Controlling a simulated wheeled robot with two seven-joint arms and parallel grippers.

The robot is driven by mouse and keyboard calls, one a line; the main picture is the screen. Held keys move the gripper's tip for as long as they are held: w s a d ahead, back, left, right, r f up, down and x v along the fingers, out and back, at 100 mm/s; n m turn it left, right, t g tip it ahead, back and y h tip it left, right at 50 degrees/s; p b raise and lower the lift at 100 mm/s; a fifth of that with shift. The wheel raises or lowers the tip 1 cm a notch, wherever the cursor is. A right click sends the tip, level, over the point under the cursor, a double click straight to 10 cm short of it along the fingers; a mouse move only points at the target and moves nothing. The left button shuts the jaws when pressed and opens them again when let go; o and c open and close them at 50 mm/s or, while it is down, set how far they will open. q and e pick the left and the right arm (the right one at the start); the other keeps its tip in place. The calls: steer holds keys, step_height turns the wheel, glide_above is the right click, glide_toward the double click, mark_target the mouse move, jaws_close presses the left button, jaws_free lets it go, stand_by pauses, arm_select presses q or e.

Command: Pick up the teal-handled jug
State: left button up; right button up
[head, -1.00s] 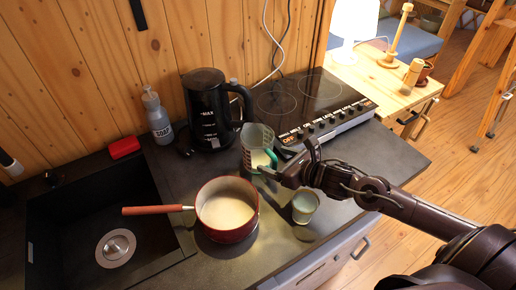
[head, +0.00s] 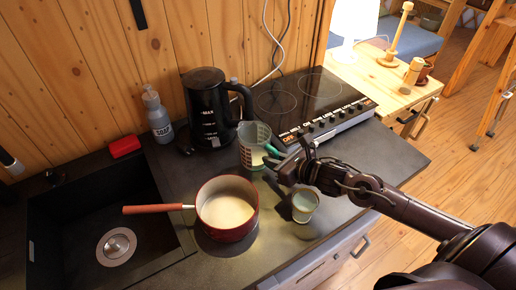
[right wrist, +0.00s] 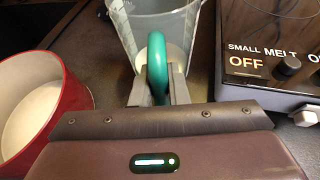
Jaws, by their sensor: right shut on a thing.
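The clear jug (head: 252,150) with a teal handle is on the dark counter, between the black kettle and the red pan. In the right wrist view, the jug (right wrist: 130,35) is straight ahead and its teal handle (right wrist: 158,62) is between my fingers. My right gripper (head: 272,160) is shut on the handle. In the wrist view its fingers (right wrist: 156,92) sit on either side of the handle. Some pale contents show in the jug. I cannot tell whether its base is clear of the counter. My left gripper is in no view.
The red pan (head: 233,234) with pale contents stands close in front of the jug. The black kettle (head: 210,112) is behind it, the hob (head: 315,97) to the right. A small green cup (head: 304,208) stands below my right arm. The sink (head: 70,215) is at left.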

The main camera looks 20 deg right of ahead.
jaws_close()
steer(key=shift+r, duration=0.45)
step_height(320, 180, up, 19)
steer(key=b, duration=0.1)
steer(key=shift+r, duration=0.1)
stand_by(0.5)
